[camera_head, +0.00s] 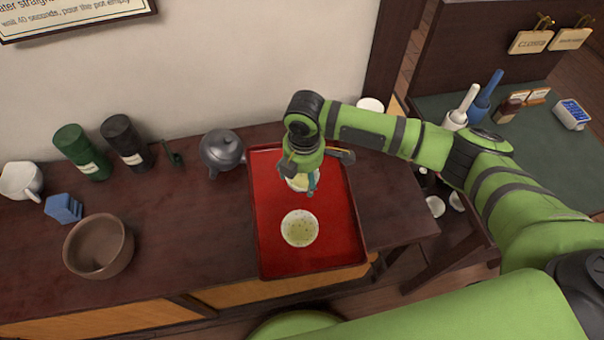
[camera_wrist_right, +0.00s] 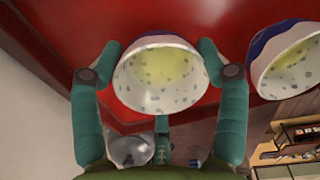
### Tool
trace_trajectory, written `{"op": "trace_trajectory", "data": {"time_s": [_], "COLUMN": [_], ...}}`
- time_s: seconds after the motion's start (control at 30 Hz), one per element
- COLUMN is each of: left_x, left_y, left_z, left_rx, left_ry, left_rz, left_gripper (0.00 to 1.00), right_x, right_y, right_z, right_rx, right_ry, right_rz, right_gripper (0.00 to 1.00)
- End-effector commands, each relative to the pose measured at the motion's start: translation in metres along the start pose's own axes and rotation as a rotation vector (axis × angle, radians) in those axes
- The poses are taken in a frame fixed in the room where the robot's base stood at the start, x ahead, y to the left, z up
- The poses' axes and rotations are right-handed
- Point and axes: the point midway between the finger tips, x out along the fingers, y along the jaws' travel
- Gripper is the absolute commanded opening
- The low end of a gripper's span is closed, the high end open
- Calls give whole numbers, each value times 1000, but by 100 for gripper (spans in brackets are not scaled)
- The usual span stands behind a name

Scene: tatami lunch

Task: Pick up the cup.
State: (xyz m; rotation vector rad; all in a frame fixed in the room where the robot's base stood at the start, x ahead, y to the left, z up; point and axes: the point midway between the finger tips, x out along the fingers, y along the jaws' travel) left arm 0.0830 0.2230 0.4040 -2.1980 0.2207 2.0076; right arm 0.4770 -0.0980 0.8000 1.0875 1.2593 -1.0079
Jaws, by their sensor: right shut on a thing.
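My right gripper (camera_head: 301,190) is over the back part of the red tray (camera_head: 272,255). It points down and is shut on a white speckled cup (camera_head: 298,183), mostly hidden under it in the head view. In the right wrist view the two green fingers of the gripper (camera_wrist_right: 162,62) press either side of this cup (camera_wrist_right: 160,95), whose mouth faces the camera and shows a pale yellow-green inside. I cannot tell whether it touches the tray. A second similar cup (camera_head: 300,229) stands on the tray in front of it, and to its right in the wrist view (camera_wrist_right: 285,70). My left gripper is not in view.
A dark grey teapot (camera_head: 222,151) stands just left of the tray. Further left are a brown bowl (camera_head: 98,247), green canister (camera_head: 80,152), black canister (camera_head: 124,142), blue block (camera_head: 64,208) and white pitcher (camera_head: 20,181). The wooden counter (camera_head: 180,240) is clear in front of the teapot.

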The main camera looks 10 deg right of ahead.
Motion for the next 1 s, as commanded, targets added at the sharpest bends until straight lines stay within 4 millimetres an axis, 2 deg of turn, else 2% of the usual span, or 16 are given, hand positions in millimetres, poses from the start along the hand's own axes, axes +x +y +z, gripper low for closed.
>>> {"op": "trace_trajectory", "data": {"time_s": [0.27,0.57,1.0], "left_x": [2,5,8], "left_y": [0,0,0], "left_z": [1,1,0], "left_rx": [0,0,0], "left_ry": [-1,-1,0], "left_rz": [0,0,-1], "left_gripper": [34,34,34], "right_x": [-9,-38,-72], "right_y": [0,3,-39], "right_z": [0,0,28], "right_rx": [-1,1,1], "right_ry": [1,2,1], "right_rz": [-1,1,-1], "right_gripper": [38,38,38]}}
